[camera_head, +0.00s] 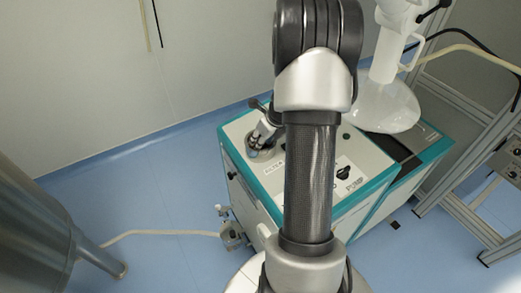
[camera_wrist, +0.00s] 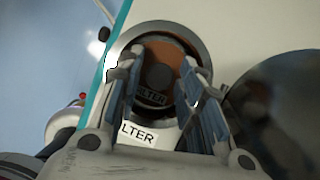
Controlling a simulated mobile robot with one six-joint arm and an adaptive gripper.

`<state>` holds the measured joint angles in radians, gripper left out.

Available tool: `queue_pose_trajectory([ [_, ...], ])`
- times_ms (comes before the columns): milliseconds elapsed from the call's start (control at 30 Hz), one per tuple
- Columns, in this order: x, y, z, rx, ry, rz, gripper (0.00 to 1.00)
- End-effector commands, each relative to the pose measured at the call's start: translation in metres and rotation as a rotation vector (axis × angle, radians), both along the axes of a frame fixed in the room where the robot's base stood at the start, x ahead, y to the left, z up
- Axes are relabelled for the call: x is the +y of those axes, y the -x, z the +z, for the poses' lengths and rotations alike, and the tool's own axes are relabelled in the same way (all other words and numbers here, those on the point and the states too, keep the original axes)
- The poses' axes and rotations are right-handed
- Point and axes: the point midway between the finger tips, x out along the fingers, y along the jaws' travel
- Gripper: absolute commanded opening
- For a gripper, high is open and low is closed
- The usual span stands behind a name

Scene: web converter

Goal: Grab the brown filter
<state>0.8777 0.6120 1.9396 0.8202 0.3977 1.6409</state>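The brown filter (camera_wrist: 165,47) shows in the wrist view as a brown round piece with a dark centre, inside a round metal-rimmed opening (camera_wrist: 203,46) in the machine's top. My gripper (camera_wrist: 159,70) is over it, with its blue-padded fingers apart, one on each side of the filter. Whether the fingers touch it I cannot tell. A label reading "LTER" (camera_wrist: 137,134) shows between the fingers. In the head view my gripper (camera_head: 259,140) points down at the machine's far left corner; the filter cannot be made out there.
The white and teal machine (camera_head: 371,160) has a dark knob (camera_head: 343,172) and a "PUMP" label on top. My arm hides its middle. A white funnel-shaped hood (camera_head: 386,105) hangs at the right, near a metal frame (camera_head: 463,160). A metal vessel (camera_head: 30,235) stands at the left.

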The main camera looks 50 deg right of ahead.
Motion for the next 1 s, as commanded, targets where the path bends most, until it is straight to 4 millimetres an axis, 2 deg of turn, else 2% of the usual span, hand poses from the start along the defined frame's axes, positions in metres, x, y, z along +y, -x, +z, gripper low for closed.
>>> queue_pose_trajectory([
  [167, -0.0003, -0.0003, 0.0016, -0.001, 0.001, 0.0, 0.34],
  [667, -0.0002, -0.0001, 0.0015, -0.001, 0.001, 0.0, 0.01],
  [900, -0.0003, -0.0002, 0.0023, -0.001, 0.001, 0.001, 0.0],
  [1000, -0.0006, -0.0004, 0.0085, -0.002, 0.002, 0.001, 0.0],
])
